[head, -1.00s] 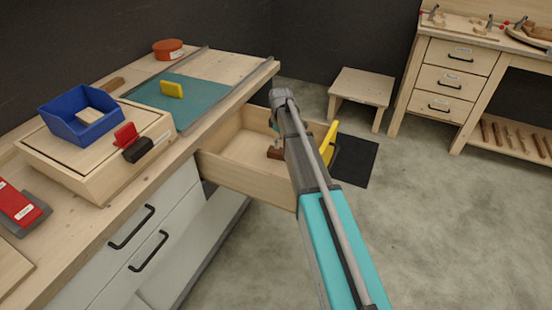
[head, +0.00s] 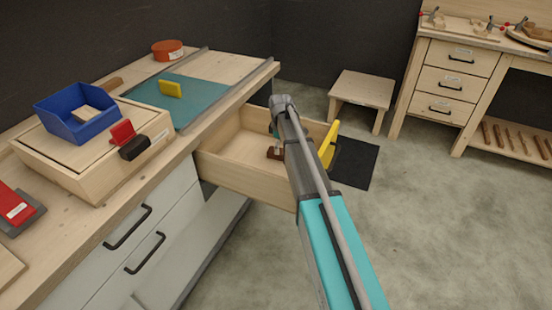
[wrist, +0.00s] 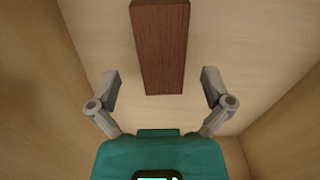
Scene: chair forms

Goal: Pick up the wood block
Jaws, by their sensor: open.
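A dark brown wood block (wrist: 161,45) lies on the pale floor of the open drawer (head: 225,171). In the wrist view it is ahead of my gripper (wrist: 160,80), lined up between the fingers, with its near end at about the fingertips. The fingers are spread wide and clear gaps show on both sides of the block. In the head view the block (head: 274,153) shows only partly beside my arm, and my gripper is mostly hidden behind the arm. A smaller pale wood block (head: 86,113) sits in the blue bin (head: 72,131) on the bench.
Drawer walls (wrist: 35,90) stand on both sides of my gripper. A wooden box (head: 95,180) holds the blue bin on the bench. A yellow piece (head: 171,89) stands on the green mat (head: 200,101). A stool (head: 360,92) stands on the floor behind.

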